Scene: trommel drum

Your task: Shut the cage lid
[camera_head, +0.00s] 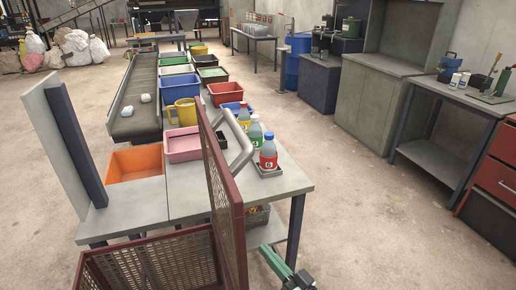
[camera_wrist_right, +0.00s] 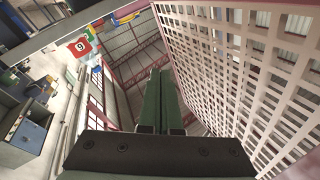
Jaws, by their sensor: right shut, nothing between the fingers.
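The cage (camera_head: 165,262) is a dark red mesh box at the bottom left of the head view, partly cut off by the frame. Its lid (camera_head: 217,178) is a red-framed mesh panel that stands up, open, at the cage's right side. A grey tube handle (camera_head: 243,150) sticks out from the lid's right face. My right gripper (camera_head: 265,250), with green fingers, is shut and empty to the right of the lid, below the handle. In the right wrist view its fingers (camera_wrist_right: 160,85) are together, and the lid's mesh (camera_wrist_right: 262,70) fills the right side. My left gripper is not in view.
A grey table (camera_head: 285,182) behind the lid holds several bottles (camera_head: 268,152), a pink bin (camera_head: 182,146) and an orange bin (camera_head: 136,164). A wire basket (camera_head: 257,216) sits under it. A grey upright panel (camera_head: 62,140) stands left. Floor to the right is clear.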

